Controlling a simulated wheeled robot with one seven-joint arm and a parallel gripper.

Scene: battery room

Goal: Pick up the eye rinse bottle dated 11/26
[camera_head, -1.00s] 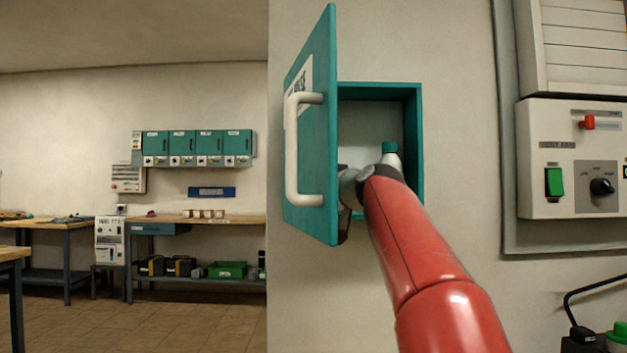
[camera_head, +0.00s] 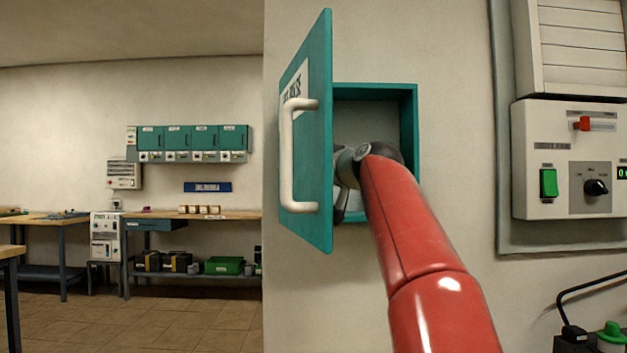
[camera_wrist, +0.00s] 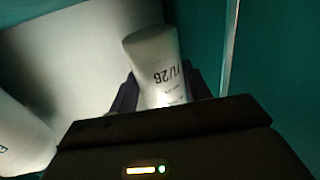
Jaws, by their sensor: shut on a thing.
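A white eye rinse bottle (camera_wrist: 158,62) stands between the two dark fingers of my gripper (camera_wrist: 162,92) in the wrist view. Its printed date, partly legible, ends in "1/26". My gripper is shut on this bottle. A second white bottle (camera_wrist: 22,140) is at the left edge of the wrist view, apart from the fingers, its label mostly out of sight. In the head view my gripper (camera_head: 346,190) reaches into the teal wall cabinet (camera_head: 409,130), partly behind its open door (camera_head: 318,150). My arm and the door hide the bottles there.
The open door with its white handle (camera_head: 289,155) stands close to the left of my wrist. The cabinet's side wall is close on the right. A switch panel (camera_head: 560,150) is on the wall further right. Workbenches stand far off at the left.

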